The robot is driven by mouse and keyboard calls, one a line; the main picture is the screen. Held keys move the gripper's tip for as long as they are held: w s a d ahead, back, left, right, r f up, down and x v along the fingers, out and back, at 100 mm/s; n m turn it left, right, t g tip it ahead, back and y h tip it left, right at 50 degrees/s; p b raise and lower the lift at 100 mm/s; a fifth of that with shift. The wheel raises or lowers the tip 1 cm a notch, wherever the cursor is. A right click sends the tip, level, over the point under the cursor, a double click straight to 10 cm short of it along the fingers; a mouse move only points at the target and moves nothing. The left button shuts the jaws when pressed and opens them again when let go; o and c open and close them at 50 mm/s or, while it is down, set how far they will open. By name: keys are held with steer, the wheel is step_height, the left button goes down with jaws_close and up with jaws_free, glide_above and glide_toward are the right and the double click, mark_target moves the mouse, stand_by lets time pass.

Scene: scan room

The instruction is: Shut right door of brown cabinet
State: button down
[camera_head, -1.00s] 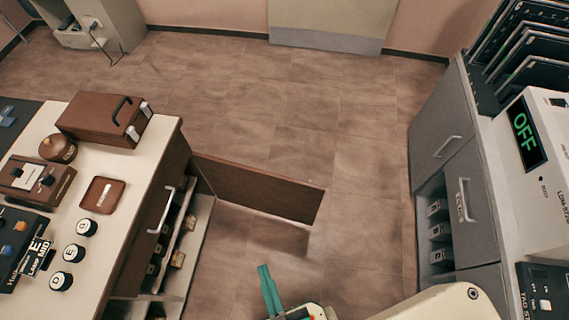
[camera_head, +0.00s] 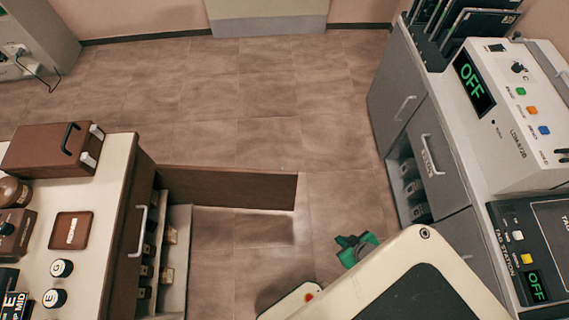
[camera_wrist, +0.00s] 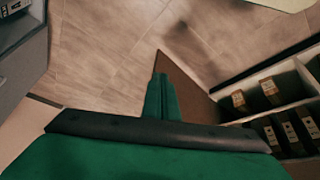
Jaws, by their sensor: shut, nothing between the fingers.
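The brown cabinet (camera_head: 128,180) with a cream top stands at the left. Its right door (camera_head: 225,188) is swung wide open, a brown panel sticking out over the floor. A second brown front with a pale handle (camera_head: 140,231) is nearer. Behind the open door, shelves (camera_head: 177,255) hold several small labelled boxes. My green gripper (camera_head: 355,247) is shut and empty, to the right of and nearer than the door's free edge. In the wrist view my shut fingers (camera_wrist: 160,95) point towards the door panel (camera_wrist: 188,88), which shows just to their right; contact cannot be told.
A grey cabinet (camera_head: 400,125) with handles and open shelves stands at the right, bearing a white machine (camera_head: 515,110) that reads OFF. Floor (camera_head: 250,110) between the cabinets is clear. A brown box (camera_head: 50,150) and controls sit on the brown cabinet's top.

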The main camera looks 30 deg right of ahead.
steer(key=w+d+m+g+h, duration=0.1)
steer(key=w+d, duration=0.3)
steer(key=d, duration=0.2)
steer(key=w+d+m+g, duration=0.1)
steer(key=w+d, duration=0.2)
steer(key=d, duration=0.4)
steer(key=w+d+r+m+g, duration=0.1)
steer(key=w+d, duration=0.2)
steer(key=w, duration=0.4)
steer(key=w+d+r+m+g, duration=0.1)
steer(key=w+d+r+g, duration=0.1)
steer(key=w, duration=0.5)
steer(key=m+g+y, duration=0.2)
steer(key=m+y, duration=0.1)
steer(key=m, duration=0.1)
glide_toward(282, 168)
steer(key=x, duration=0.5)
steer(key=shift+s+a, duration=0.45)
steer(key=shift+s, duration=0.25)
